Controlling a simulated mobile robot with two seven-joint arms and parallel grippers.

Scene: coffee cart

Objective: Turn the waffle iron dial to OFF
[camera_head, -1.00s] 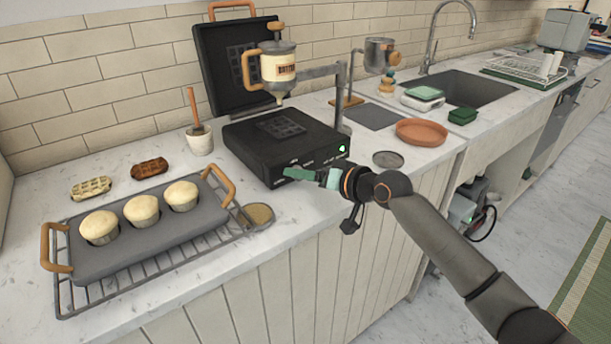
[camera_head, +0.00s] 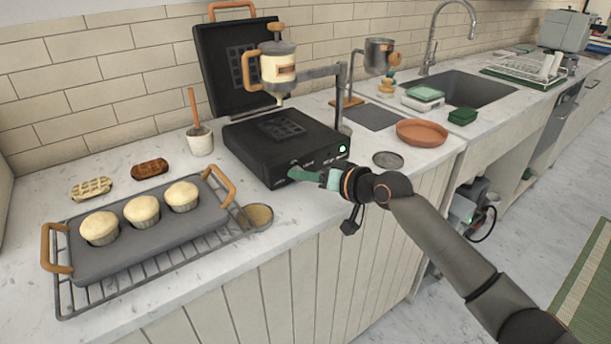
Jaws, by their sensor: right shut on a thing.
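The black waffle iron (camera_head: 270,150) stands on the counter with its lid (camera_head: 232,62) raised. A small green light (camera_head: 342,149) is lit at the right of its front panel. My right gripper (camera_head: 296,173) is at the front panel, with its green fingers pointing left along it. It is shut at the dial's place on the panel. The fingers hide the dial, so its setting cannot be read. My left gripper is not in view.
A batter dispenser (camera_head: 278,68) hangs on an arm above the iron. A muffin tray (camera_head: 150,245) on a wire rack fills the left counter. A terracotta dish (camera_head: 421,132) and a small grey disc (camera_head: 388,159) lie to the right.

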